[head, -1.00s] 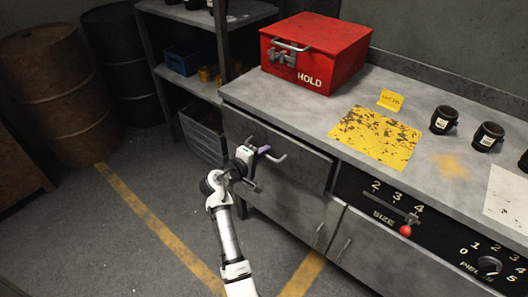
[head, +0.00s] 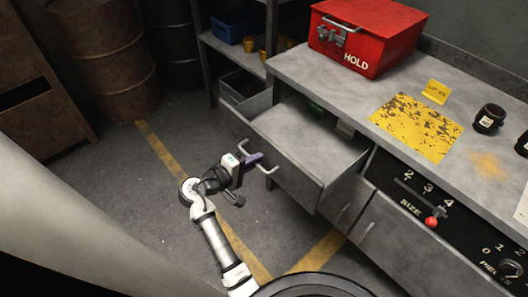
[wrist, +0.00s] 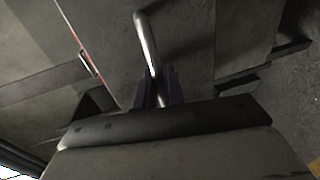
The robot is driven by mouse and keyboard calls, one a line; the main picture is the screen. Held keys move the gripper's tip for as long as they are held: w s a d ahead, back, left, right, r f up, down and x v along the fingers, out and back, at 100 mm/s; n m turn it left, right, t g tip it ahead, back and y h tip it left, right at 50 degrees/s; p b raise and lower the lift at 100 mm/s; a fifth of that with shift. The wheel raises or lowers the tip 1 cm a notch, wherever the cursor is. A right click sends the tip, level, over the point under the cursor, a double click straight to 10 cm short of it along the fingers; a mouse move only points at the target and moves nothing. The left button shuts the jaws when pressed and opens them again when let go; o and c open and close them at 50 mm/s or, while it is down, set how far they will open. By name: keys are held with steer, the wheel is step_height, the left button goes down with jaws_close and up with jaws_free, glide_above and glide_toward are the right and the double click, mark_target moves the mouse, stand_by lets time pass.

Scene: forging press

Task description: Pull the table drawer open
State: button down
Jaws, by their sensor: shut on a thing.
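The table drawer (head: 284,168) stands pulled out from the grey table, and its inside shows. A green item (head: 317,110) and a pale item (head: 345,129) lie toward the back of it. My gripper (head: 252,160) is at the left part of the drawer's bar handle (head: 268,169). In the wrist view my purple-padded fingers (wrist: 158,90) are shut around the handle (wrist: 147,42). The exact contact between pads and bar is dark there.
A red HOLD box (head: 365,38) stands on the table top (head: 330,75). A yellow patch (head: 415,127), a small yellow tag and dark cups lie right of it. A shelf (head: 235,50) and rusty barrels (head: 105,60) stand at the left. The floor (head: 120,190) left of the drawer is clear.

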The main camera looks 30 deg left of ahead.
steer(key=shift+s+a, duration=0.2)
steer(key=shift+s, duration=0.2)
steer(key=c, duration=1.6)
jaws_free()
steer(key=shift+c, duration=0.2)
steer(key=b+v, duration=0.2)
steer(key=v, duration=1.1)
steer(key=shift+s, duration=0.4)
steer(key=shift+a+r, duration=0.1)
steer(key=shift+a, duration=0.05)
